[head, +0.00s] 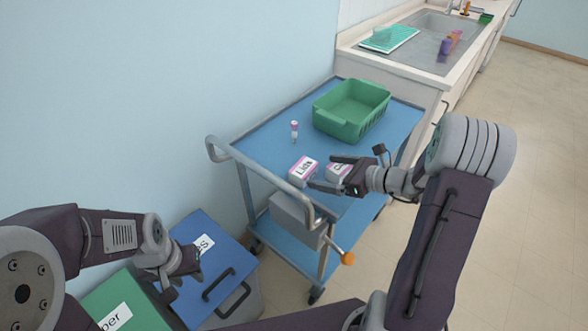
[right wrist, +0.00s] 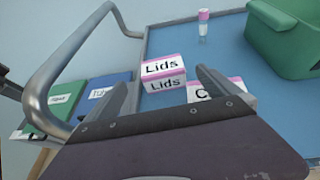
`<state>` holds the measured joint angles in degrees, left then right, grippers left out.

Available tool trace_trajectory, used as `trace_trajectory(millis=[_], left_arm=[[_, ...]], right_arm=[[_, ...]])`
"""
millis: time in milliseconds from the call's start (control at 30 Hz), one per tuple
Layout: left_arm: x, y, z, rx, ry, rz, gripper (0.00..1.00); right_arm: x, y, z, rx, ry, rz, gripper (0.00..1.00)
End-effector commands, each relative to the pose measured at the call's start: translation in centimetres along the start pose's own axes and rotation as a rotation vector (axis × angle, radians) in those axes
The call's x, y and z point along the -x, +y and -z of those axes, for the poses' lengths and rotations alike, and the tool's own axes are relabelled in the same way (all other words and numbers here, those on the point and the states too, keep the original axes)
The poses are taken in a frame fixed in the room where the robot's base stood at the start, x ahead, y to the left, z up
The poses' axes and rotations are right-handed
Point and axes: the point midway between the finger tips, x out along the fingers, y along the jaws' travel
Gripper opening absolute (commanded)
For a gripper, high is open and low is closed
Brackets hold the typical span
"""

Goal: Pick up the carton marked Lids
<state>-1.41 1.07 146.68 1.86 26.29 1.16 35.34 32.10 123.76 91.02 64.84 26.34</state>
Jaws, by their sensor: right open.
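The carton marked Lids (head: 303,172) is a small white box with a pink edge, standing on the blue top of the trolley near its left end. It also shows in the right wrist view (right wrist: 163,74), ahead of and between my finger tips. My right gripper (head: 324,173) is open, its fingers pointing at the carton; whether they touch it I cannot tell. A second white and pink carton (head: 338,171) stands just right of it, partly hidden by the right gripper; its label begins with C. My left gripper (head: 178,278) hangs low at the left, over the bins.
The trolley (head: 262,146) has a grey rail handle (head: 222,148) at its left end. A small pink-capped vial (head: 294,131) and a green basket (head: 350,110) stand on it. A blue-lidded bin (head: 210,240) and a green-lidded bin (head: 105,295) are on the floor.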

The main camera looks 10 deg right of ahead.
Motion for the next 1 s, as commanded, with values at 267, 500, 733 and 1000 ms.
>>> trace_trajectory(millis=[267, 500, 733, 1000], left_arm=[[-0.5, 0.0, -0.1, 0.000, 0.000, 0.000, 0.36], [-0.8, 0.0, -0.1, 0.000, 0.000, 0.000, 0.36], [-1.1, 0.0, -0.1, 0.000, 0.000, 0.000, 0.36], [-1.1, 0.0, -0.1, 0.000, 0.000, 0.000, 0.36]], right_arm=[[-3.7, 0.1, 0.1, 0.002, 0.001, -0.004, 1.00], [-5.5, 0.0, 0.2, 0.002, 0.001, -0.006, 1.00], [-8.9, -0.2, 0.2, 0.003, 0.002, -0.004, 1.00], [-9.1, -0.3, 0.1, 0.002, 0.002, -0.002, 0.89]])
